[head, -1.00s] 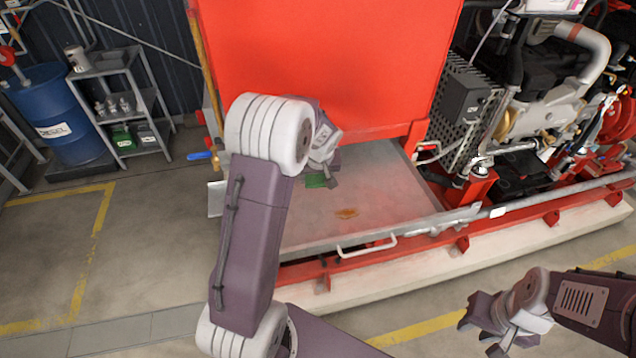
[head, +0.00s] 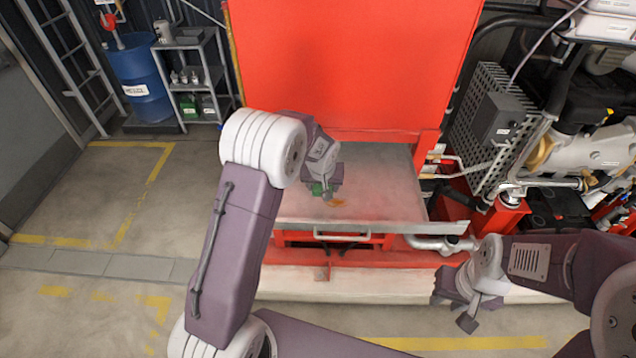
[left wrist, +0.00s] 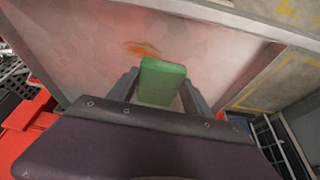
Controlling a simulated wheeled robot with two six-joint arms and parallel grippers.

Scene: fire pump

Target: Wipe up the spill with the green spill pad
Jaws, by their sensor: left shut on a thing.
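The spill is a small orange-brown patch (head: 338,203) on the grey metal tray (head: 385,205) below the red tank. It also shows in the left wrist view (left wrist: 142,49), just beyond the pad. My left gripper (head: 326,190) is shut on the green spill pad (head: 316,188), low over the tray and just left of the spill. In the left wrist view the pad (left wrist: 162,82) sits between the two fingers. I cannot tell whether the pad touches the tray. My right gripper (head: 456,304) is open and empty, in front of the tray at the right.
The red tank (head: 350,65) rises behind the tray. A handle (head: 342,236) and pipework (head: 440,243) run along the tray's front. Engine parts (head: 575,135) crowd the right. A blue drum (head: 140,80) and shelf (head: 195,85) stand at the back left. The left floor is clear.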

